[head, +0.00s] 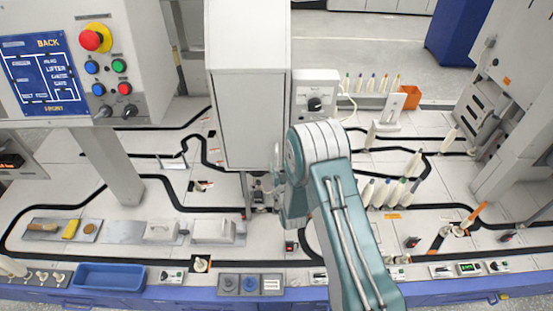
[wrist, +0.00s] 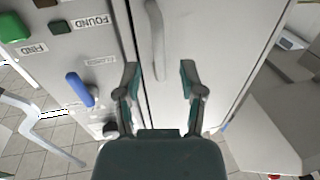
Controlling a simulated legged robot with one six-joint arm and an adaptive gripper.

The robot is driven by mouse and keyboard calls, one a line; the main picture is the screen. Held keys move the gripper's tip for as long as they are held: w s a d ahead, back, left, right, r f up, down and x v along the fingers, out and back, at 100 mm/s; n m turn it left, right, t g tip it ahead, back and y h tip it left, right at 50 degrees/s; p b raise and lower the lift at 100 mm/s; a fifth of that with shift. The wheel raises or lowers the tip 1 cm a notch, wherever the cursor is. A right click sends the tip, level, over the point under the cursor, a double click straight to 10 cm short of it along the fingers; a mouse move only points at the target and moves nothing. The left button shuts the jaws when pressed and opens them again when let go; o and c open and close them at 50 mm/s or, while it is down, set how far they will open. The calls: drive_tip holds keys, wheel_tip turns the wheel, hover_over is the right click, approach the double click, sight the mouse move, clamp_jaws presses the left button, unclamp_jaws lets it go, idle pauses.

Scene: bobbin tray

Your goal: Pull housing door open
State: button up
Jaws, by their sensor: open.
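The tall white housing (head: 248,90) stands in the middle of the head view, above the workbench. In the wrist view its door (wrist: 215,35) is a pale flat panel, with a narrow seam along its left side. A curved upright handle (wrist: 154,35) stands out from the door near that seam. My gripper (wrist: 159,67) is open, with one dark green finger on each side of the handle's lower end. No finger visibly touches the handle. The door looks closed. In the head view my arm hides most of my gripper at the housing's lower right.
A panel with a blue lever (wrist: 80,90) and a green button (wrist: 13,27) lies left of the door. A white control box (head: 316,97) adjoins the housing on its right. A button console (head: 110,65) stands at left. The bench carries white bobbins (head: 386,193) and a blue tray (head: 108,277).

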sight(276, 160)
drive_tip(key=shift+w+a, duration=0.2)
drive_tip(key=shift+w, duration=0.75)
drive_tip(key=shift+w+a, duration=0.2)
drive_tip(key=shift+w, duration=0.7)
clamp_jaws()
drive_tip(key=shift+s+a, duration=0.1)
